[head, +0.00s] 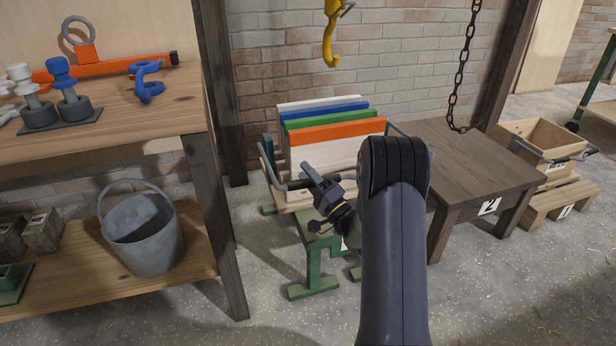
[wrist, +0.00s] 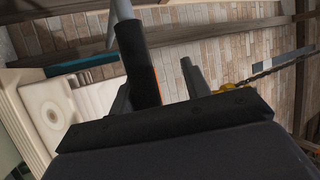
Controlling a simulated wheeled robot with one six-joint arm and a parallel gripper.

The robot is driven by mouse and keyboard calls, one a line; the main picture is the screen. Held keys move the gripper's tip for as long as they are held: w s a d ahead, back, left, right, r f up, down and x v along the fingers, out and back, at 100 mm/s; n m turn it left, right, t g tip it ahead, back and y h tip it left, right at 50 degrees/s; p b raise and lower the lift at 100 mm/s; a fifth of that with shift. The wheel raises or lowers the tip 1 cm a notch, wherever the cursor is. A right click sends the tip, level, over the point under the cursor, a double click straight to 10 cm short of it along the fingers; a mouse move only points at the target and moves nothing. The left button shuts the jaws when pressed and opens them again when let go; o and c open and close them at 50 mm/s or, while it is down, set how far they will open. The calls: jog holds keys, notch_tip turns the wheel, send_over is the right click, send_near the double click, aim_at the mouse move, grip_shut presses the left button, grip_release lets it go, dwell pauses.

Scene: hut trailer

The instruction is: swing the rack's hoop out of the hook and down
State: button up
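The rack (head: 318,222) is a green stand holding several upright boards. Its hoop (head: 266,165) is a thin dark rod with a thick black sleeve (head: 292,184), low across the rack's front. The yellow hook (head: 330,45) hangs above the rack, empty and clear of the hoop. My gripper (head: 309,184) is at the sleeve, in front of the boards. In the wrist view the sleeve (wrist: 139,62) runs between my gripper's fingers (wrist: 157,82). A gap shows between the sleeve and the right finger, so the fingers look open. The hoop's far side is mostly hidden by boards and my arm.
A wooden workbench (head: 110,125) with a bucket (head: 143,235) on its lower shelf stands left. A dark table (head: 462,160) is close on the right, with a hanging chain (head: 462,80) above it. A crate (head: 545,145) stands farther right. The front floor is clear.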

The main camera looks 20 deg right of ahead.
jog(key=p+v, duration=0.2)
jog(key=v, duration=0.8)
jog(key=shift+s+d+f+p, duration=0.15)
jog(key=shift+s+f+p, duration=0.1)
jog(key=shift+s+p, duration=0.1)
